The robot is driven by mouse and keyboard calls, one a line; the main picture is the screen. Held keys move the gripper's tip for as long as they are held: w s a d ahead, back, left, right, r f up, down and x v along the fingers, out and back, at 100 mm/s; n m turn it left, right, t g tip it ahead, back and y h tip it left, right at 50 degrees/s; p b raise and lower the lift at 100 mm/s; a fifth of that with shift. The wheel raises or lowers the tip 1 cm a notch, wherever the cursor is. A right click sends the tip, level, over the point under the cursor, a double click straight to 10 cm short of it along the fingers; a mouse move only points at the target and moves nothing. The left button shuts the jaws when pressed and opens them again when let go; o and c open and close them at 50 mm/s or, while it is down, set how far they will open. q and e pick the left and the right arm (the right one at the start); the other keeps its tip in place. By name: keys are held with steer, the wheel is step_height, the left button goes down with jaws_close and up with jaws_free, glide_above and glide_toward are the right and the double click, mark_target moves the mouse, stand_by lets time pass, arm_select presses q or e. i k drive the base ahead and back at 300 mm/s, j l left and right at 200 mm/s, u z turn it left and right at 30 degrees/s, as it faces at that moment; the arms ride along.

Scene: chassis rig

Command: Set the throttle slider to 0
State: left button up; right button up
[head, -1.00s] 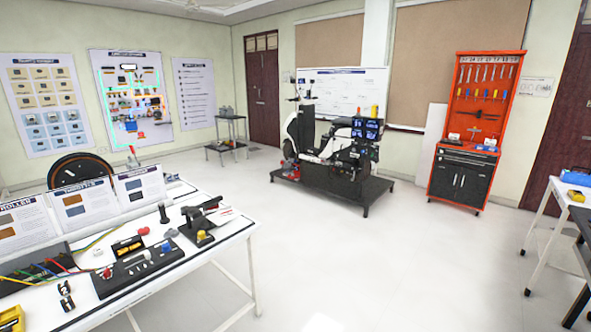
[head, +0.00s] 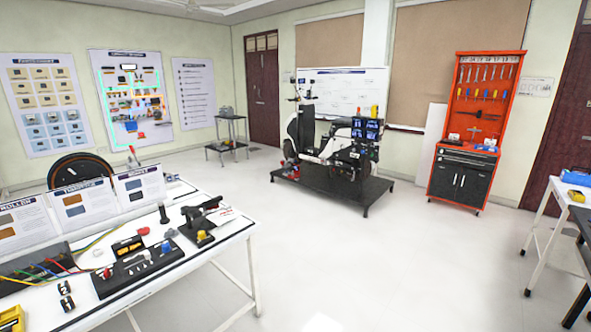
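A black control panel (head: 112,287) with several coloured knobs and small controls lies on the white table at lower left. It bears a red knob (head: 107,272), a blue knob (head: 166,247) and a pale control (head: 147,256) between them. I cannot tell for sure which control is the throttle slider, and no setting or scale is readable at this size. A small black stick (head: 164,215) stands farther back on the table. Neither of my grippers is in view.
The white table (head: 215,247) also holds upright cards (head: 140,186), coloured wires and a black device with a yellow knob (head: 203,237). A scooter rig (head: 305,140) stands on a dark platform (head: 365,197). An orange tool cabinet (head: 465,130) is at right. The middle floor is clear.

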mark_target(147, 254)
steer(key=u, duration=1.25)
